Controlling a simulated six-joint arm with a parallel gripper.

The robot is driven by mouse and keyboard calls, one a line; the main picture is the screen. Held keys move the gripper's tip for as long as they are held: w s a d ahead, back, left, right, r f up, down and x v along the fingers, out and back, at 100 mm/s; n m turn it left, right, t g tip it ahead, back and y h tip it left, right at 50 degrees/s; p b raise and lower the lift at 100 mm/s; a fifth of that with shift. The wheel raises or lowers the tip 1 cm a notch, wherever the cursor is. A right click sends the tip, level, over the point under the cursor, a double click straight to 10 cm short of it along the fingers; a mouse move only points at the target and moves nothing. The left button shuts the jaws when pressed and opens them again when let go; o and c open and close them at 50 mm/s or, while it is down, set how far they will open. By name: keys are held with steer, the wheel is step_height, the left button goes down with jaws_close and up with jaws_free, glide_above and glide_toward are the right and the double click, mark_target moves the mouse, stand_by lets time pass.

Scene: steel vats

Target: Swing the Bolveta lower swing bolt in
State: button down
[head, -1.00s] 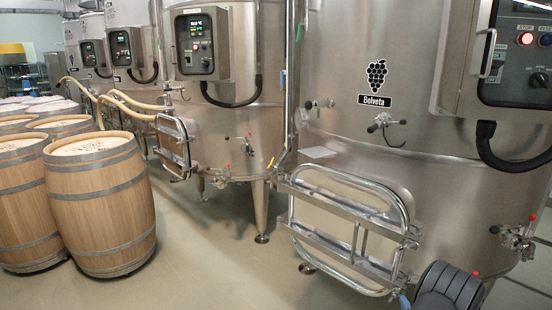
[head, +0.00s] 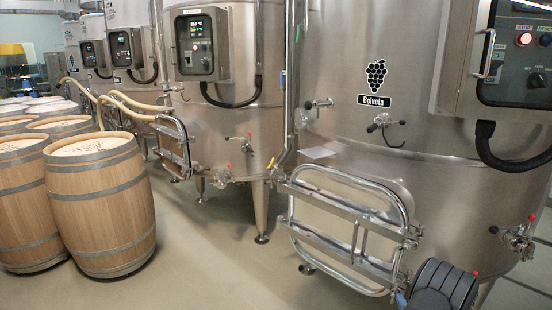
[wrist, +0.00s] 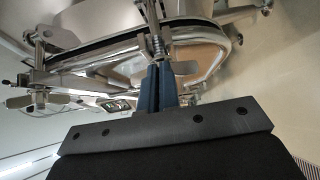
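The Bolveta vat (head: 350,60) stands at the right of the head view, with its name plate under a grape mark. Its framed rectangular door (head: 345,240) is low on the front. In the wrist view, a swing bolt (wrist: 157,47) with a spring and a wing nut (wrist: 185,68) is at the middle, by the door's edge. My gripper (wrist: 158,70) has its blue fingers close together at this bolt's wing-nut end, and they appear shut on it. The fingers hide part of the nut.
Another bolt with a wing nut (wrist: 38,100) is at the left of the wrist view. A valve with a red knob (head: 517,240) projects from the vat at right. Wooden barrels (head: 100,205) stand at left. The floor (head: 215,265) between is clear.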

steer(key=s, duration=0.9)
steer(key=shift+s+a, duration=0.2)
steer(key=shift+a, duration=0.05)
steer(key=shift+w, duration=0.1)
stand_by(0.4)
steer(key=w, duration=0.9)
steer(key=shift+d, duration=0.1)
